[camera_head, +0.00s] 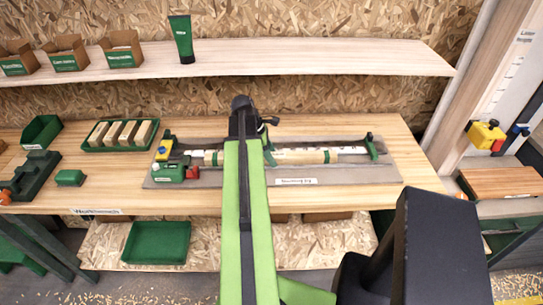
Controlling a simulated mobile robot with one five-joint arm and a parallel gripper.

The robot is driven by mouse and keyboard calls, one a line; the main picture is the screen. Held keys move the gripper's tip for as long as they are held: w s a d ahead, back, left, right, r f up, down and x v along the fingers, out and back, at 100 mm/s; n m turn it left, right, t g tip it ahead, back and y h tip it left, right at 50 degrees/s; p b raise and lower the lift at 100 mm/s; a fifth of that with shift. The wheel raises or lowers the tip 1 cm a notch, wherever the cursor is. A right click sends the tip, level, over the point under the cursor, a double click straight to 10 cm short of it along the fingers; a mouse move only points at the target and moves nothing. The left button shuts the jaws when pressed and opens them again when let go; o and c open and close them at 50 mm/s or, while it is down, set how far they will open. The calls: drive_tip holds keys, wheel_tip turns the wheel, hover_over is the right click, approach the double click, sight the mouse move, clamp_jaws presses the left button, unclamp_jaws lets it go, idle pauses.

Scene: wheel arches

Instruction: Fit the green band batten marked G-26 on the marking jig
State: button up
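The marking jig is a long grey plate (350,177) on the workbench, with a white label on its front edge and green fittings at both ends. A pale batten with green bands (300,156) lies lengthwise along the jig. Its marking is too small to read, so I cannot tell whether it is G-26. My green arm reaches forward over the middle of the jig and hides part of the batten. My dark gripper (256,118) is at the arm's far end, above or just behind the jig. Its fingers are not clear, and I cannot tell whether it touches anything.
On the bench's left are a green tray with several pale blocks (123,134), a green bin (42,131) and a small green block (70,178). A shelf (330,58) behind holds cardboard boxes and a green tube (182,40). The bench's right end is clear.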

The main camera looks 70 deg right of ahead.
drive_tip(key=shift+o, duration=0.5)
drive_tip(key=shift+w+f, duration=0.1)
drive_tip(key=shift+w+d+r+p, duration=0.1)
drive_tip(key=shift+r+p, duration=0.2)
drive_tip(key=shift+p, duration=0.1)
drive_tip(key=p+v, duration=1.6)
drive_tip(key=v, duration=0.1)
